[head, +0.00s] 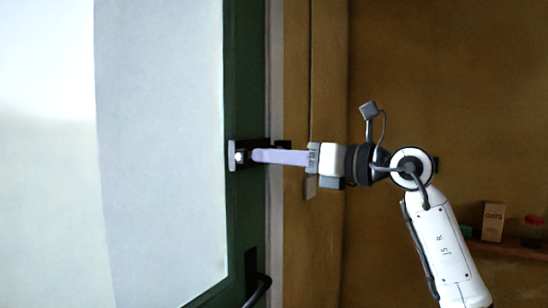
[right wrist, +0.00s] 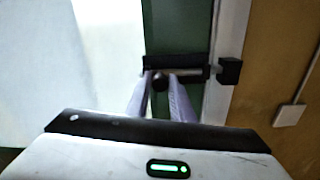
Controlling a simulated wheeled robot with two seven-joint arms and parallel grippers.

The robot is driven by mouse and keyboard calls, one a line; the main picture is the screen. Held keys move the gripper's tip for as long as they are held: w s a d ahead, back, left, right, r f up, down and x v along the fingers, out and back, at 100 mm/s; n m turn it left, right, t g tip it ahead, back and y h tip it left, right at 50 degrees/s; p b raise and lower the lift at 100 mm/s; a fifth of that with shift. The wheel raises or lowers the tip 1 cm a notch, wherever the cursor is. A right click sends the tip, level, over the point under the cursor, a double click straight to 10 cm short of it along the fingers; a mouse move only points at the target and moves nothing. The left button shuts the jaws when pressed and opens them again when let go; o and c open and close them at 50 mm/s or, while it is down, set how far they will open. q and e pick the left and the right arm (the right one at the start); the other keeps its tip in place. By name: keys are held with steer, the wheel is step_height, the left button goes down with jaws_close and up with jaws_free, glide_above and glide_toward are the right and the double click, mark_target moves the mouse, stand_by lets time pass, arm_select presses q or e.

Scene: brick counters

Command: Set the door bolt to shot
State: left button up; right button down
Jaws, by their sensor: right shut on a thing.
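The black door bolt (right wrist: 175,62) is mounted on the green door edge; it also shows in the head view (head: 262,144). Its small knob (right wrist: 159,84) sits between the two pale lilac fingers of my right gripper (right wrist: 160,77), which is shut on it. In the head view my right gripper (head: 242,156) reaches in from the right, across the door's edge. The fingers partly hide the knob. My left gripper is not in view.
The door has a large pale glass pane (head: 160,140) and a dark handle (head: 260,288) below the bolt. A wall switch (right wrist: 290,115) is on the brown wall to the right. A shelf (head: 512,248) at the far right holds an oats carton (head: 493,222) and a red-lidded jar (head: 532,231).

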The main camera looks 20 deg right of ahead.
steer(key=w+d, duration=0.1)
steer(key=w+d+p, duration=0.1)
steer(key=d, duration=0.1)
steer(key=shift+w+d, duration=0.1)
steer(key=shift+w, duration=0.05)
steer(key=c, duration=1.6)
jaws_free()
steer(key=shift+w+d, duration=0.1)
